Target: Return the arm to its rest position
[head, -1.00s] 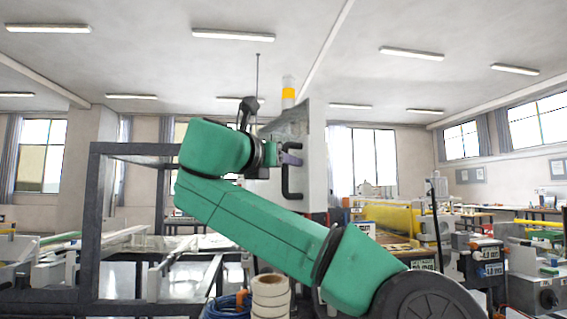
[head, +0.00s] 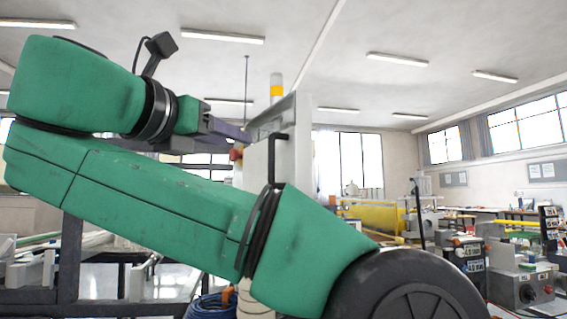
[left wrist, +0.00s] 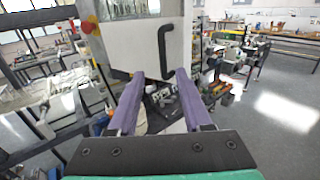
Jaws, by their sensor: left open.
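My green left arm fills the left and middle of the head view, folded back on itself. My left gripper (head: 232,130) is at its end and points right, in front of a grey-white cabinet. In the left wrist view the two purple fingers of this gripper (left wrist: 158,95) stand apart with nothing between them. Beyond them is the white cabinet (left wrist: 180,52) with a black handle (left wrist: 168,48); the fingers look clear of the handle. My right gripper is in neither view.
A dark metal frame (head: 68,245) stands at the left. A yellow machine (head: 375,217) and a grey control box (head: 520,288) stand at the right. A blue coil (head: 208,306) lies low behind my arm. The wrist view shows bare floor at the right (left wrist: 285,110).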

